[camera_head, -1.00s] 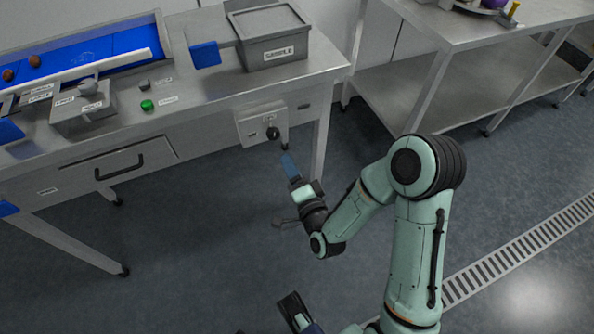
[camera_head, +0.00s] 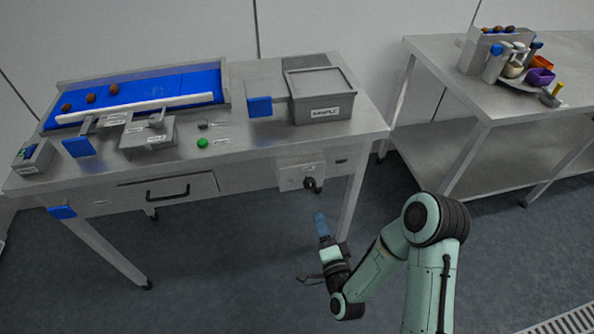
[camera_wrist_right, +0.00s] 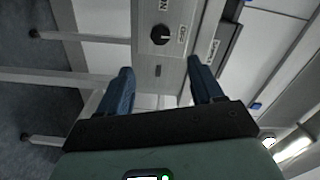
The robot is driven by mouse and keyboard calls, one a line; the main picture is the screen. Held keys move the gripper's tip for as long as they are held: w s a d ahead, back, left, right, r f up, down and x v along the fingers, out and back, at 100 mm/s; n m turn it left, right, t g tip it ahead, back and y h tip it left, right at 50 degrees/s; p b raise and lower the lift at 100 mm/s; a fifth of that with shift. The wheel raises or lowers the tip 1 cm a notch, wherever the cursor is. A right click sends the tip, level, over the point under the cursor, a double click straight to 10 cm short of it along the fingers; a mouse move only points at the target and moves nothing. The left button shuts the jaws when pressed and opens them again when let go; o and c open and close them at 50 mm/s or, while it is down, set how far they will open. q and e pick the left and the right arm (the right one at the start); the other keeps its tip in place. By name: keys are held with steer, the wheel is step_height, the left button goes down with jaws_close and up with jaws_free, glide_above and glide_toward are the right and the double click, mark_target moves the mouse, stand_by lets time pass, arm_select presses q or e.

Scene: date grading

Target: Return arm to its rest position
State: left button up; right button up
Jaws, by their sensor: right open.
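My right gripper (camera_head: 320,223) has blue fingers and hangs in front of the steel grading bench (camera_head: 240,145), below its worktop. In the right wrist view the two fingers (camera_wrist_right: 162,86) stand apart with nothing between them. Beyond them is the control box with a black knob (camera_wrist_right: 160,35); this knob (camera_head: 309,184) also shows in the head view, above and apart from the fingertips. My right arm is bent at the elbow, at the lower right. My left gripper is out of view.
The bench carries a blue belt (camera_head: 150,88) with several brown dates, a green button (camera_head: 202,143) and a grey bin (camera_head: 320,109) labelled SAMPLE. A second steel table (camera_head: 515,100) with containers stands at the right. Open floor lies between them.

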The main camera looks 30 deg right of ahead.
steer(key=shift+a, duration=0.1)
steer(key=s+a+f+n+g+y+p, duration=0.3)
steer(key=s+a+f+n+g, duration=0.15)
steer(key=f, duration=0.25)
steer(key=s+a+f+n+g+y+p, duration=0.25)
steer(key=s+a+f+g+p, duration=0.2)
steer(key=f, duration=0.25)
steer(key=s+a+f+n+g+y+p, duration=0.1)
steer(key=s+a+n+g, duration=0.1)
steer(key=s, duration=0.5)
steer(key=s+a+f+n+g+y+p, duration=0.1)
steer(key=s+a+n+g+p, duration=0.1)
steer(key=s+g, duration=0.5)
steer(key=shift+s+a+n+g, duration=0.25)
steer(key=shift+a+n, duration=0.2)
steer(key=shift+n, duration=0.65)
steer(key=shift+f, duration=0.1)
